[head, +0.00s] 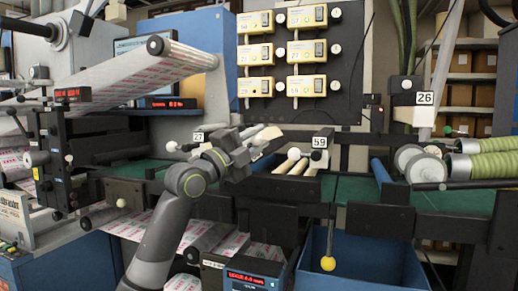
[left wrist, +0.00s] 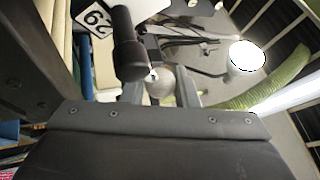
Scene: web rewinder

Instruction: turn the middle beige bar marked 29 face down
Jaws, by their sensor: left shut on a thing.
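Beige bars (head: 299,167) lie side by side in a dark frame in the middle of the head view. A white tag (head: 319,142) stands at their far end; its digits look like 59 there. In the left wrist view the tag (left wrist: 95,18) is upside down and fits 29. My left gripper (head: 256,140) is left of these bars. In the wrist view its fingers (left wrist: 160,92) are shut around a pale round knob (left wrist: 161,80), partly hidden by a dark cylinder (left wrist: 129,58). Which bar the knob belongs to is unclear. My right gripper is not in view.
A tag marked 27 (head: 198,137) stands left of my gripper, and one marked 26 (head: 425,98) at the right. A yellow ball (head: 328,263) hangs on a rod before a blue bin (head: 375,262). Green rolls (head: 488,160) lie at the right.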

